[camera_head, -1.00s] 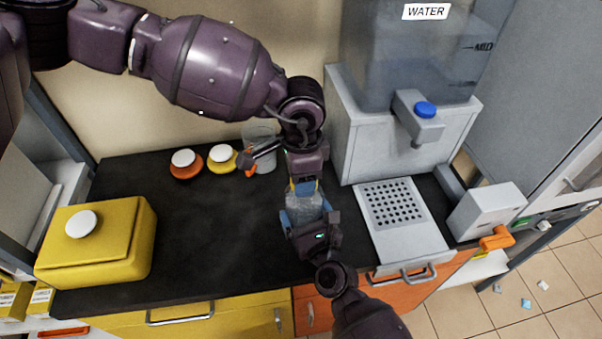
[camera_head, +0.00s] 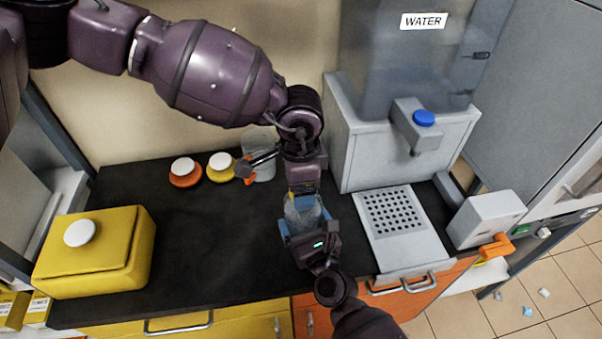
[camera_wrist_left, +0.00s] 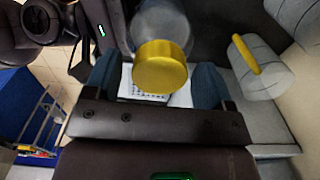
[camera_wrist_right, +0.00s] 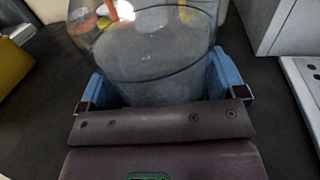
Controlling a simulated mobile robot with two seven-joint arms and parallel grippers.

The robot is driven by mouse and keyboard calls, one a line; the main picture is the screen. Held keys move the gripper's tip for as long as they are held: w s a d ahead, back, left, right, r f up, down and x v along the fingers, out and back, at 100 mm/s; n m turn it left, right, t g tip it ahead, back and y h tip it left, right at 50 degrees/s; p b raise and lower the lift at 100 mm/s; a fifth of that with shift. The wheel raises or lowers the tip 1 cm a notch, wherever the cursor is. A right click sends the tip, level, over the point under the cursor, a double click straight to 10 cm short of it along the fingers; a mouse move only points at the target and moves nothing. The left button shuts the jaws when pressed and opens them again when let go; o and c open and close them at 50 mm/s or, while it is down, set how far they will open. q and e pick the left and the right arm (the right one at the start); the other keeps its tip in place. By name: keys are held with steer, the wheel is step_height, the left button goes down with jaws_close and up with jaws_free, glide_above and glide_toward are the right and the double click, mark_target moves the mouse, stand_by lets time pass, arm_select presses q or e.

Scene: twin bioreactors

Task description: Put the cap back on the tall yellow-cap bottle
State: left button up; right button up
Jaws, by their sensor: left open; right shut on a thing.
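The tall clear bottle (camera_head: 303,214) stands upright in my right gripper (camera_head: 307,226), which is shut around its body. The bottle also fills the right wrist view (camera_wrist_right: 150,60). The yellow cap (camera_wrist_left: 162,68) is at the top end of the bottle in the left wrist view. I cannot tell whether it sits on the neck or just above it. My left gripper (camera_wrist_left: 157,85) is open above the bottle, with the cap between its blue fingers. In the head view my left gripper (camera_head: 303,190) mostly hides the cap.
A clear container (camera_head: 262,145) stands at the back of the black counter. Beside it are an orange (camera_head: 185,180) and a yellow (camera_head: 220,173) piece with white tops. A yellow box (camera_head: 95,260) stands left. The water dispenser (camera_head: 400,145) and perforated tray (camera_head: 390,212) are right. The counter's left-middle is clear.

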arm_select(q)
steer(key=n, duration=0.4)
steer(key=r+n, duration=0.1)
steer(key=n, duration=0.2)
steer(key=shift+d, duration=0.15)
steer(key=n, duration=0.7)
steer(key=shift+s+d+r, duration=0.1)
steer(key=shift+r, duration=0.2)
steer(key=n, duration=0.4)
steer(key=shift+d+r, duration=0.1)
steer(key=shift+r, duration=0.15)
steer(key=n, duration=0.4)
steer(key=shift+r, duration=0.25)
steer(key=n, duration=0.4)
steer(key=r+n, duration=0.1)
steer(key=n, duration=0.2)
steer(key=shift+d, duration=0.1)
steer(key=n, duration=0.7)
steer(key=shift+r, duration=0.35)
steer(key=n, duration=0.4)
steer(key=shift+r, duration=0.3)
steer(key=n, duration=0.4)
steer(key=shift+r, duration=0.25)
steer(key=n, duration=0.4)
steer(key=r+n, duration=0.1)
steer(key=n, duration=0.9)
steer(key=shift+w+a+r, duration=0.2)
steer(key=shift+r, duration=0.2)
steer(key=shift+f, duration=4)
